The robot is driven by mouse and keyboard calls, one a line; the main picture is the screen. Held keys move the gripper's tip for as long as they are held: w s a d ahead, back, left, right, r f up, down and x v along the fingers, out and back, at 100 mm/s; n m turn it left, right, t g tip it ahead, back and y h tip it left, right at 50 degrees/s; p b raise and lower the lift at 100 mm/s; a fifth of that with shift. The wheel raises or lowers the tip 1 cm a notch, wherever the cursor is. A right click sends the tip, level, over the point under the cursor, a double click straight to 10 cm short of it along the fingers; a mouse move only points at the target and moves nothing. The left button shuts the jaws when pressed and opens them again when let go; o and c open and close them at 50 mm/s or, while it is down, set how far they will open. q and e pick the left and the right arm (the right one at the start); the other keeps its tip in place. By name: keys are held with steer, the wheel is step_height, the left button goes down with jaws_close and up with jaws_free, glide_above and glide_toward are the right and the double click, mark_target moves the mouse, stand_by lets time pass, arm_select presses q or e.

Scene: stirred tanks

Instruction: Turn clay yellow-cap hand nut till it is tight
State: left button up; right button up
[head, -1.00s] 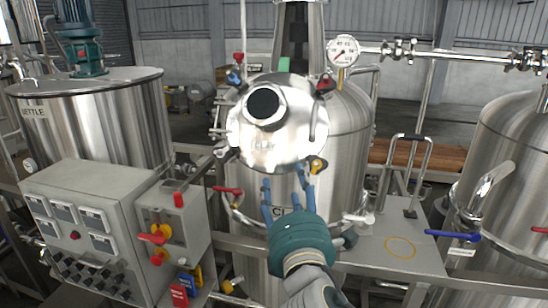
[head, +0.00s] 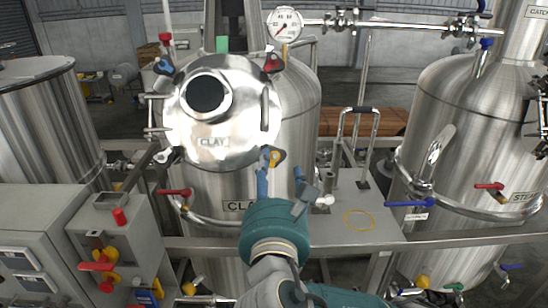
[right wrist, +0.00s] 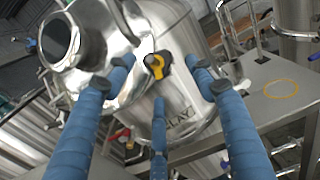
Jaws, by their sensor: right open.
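The clay tank's hatch lid (head: 232,130), labelled CLAY, is closed on the steel tank (head: 300,125). The yellow-cap hand nut (head: 275,158) is at the lid's lower right edge. It also shows in the right wrist view (right wrist: 157,66), a yellow and black knob between the finger lines. My right gripper (head: 282,174) is open and empty, its blue fingers pointing up just below and around the nut's line. In the right wrist view the fingers stand apart on either side of the nut, with no clear contact. My left gripper is not in view.
A red-cap nut (head: 273,64) and a blue-cap nut (head: 163,67) sit higher on the lid rim. A red-handled valve (head: 174,192) and curved pipe lie below the lid. A control box (head: 115,240) stands at left. A grey platform (head: 345,235) with a handrail is at right.

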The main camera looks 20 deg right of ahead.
mark_target(274, 160)
steer(key=p+x, duration=0.1)
steer(key=x, duration=0.3)
steer(key=shift+w+a, duration=0.15)
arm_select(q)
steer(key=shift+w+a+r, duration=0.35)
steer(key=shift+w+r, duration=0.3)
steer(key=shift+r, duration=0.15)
arm_select(e)
steer(key=shift+w, duration=0.15)
steer(key=shift+c, duration=0.5)
steer(key=c, duration=1)
steer(key=shift+f, duration=0.1)
